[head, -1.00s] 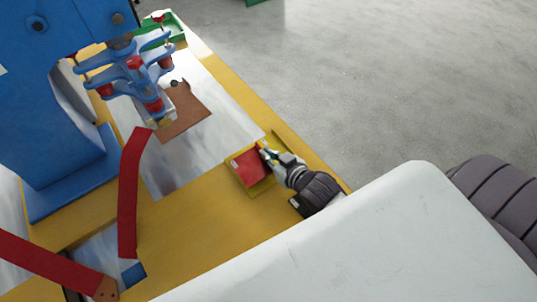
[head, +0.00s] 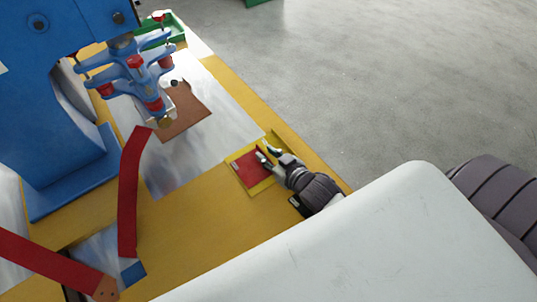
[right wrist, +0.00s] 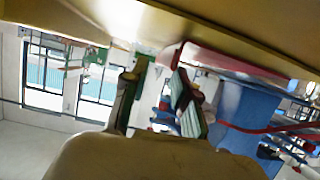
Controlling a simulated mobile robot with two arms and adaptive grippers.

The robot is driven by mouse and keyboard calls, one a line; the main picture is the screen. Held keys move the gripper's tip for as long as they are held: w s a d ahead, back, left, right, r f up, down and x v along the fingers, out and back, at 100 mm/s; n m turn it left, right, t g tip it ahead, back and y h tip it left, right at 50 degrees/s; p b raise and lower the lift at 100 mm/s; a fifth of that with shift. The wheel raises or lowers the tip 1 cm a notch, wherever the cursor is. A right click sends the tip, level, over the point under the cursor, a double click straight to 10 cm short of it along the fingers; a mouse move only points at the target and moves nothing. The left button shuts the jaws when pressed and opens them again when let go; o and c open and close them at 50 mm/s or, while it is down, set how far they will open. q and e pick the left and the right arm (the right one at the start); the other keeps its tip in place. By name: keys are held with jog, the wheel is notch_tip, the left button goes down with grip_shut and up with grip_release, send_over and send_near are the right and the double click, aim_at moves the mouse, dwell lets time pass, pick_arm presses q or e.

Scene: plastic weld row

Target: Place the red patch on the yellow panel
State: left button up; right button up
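The red patch (head: 247,170) lies flat on the yellow panel (head: 268,186), whose yellow border shows around it in the head view. My right gripper (head: 267,152) is at the patch's upper right edge. Its fingers are spread apart, with one finger over or beside the patch; exact contact cannot be told. In the right wrist view, the two fingertips of my right gripper (right wrist: 158,84) stand apart below the yellow surface, and the red patch's edge (right wrist: 171,54) shows close to the right-hand finger. My left gripper is not in view.
A blue press (head: 60,120) with a blue clamp head (head: 135,75) stands at left over a brown sheet (head: 185,112). A bent red bar (head: 130,190) crosses the yellow table (head: 195,225). A green tray (head: 165,32) sits at the far end. Open floor lies right.

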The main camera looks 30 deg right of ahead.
jog(key=shift+s+a+f, duration=0.15)
jog(key=shift+s+f, duration=0.2)
jog(key=shift+f, duration=0.35)
jog(key=shift+r, duration=0.15)
jog(key=v, duration=0.4)
jog(key=r+v, duration=0.1)
jog(key=v, duration=0.7)
jog(key=shift+w+d+r, duration=0.2)
jog(key=shift+w+d, duration=0.05)
jog(key=shift+w, duration=0.1)
jog(key=shift+s+f, duration=0.1)
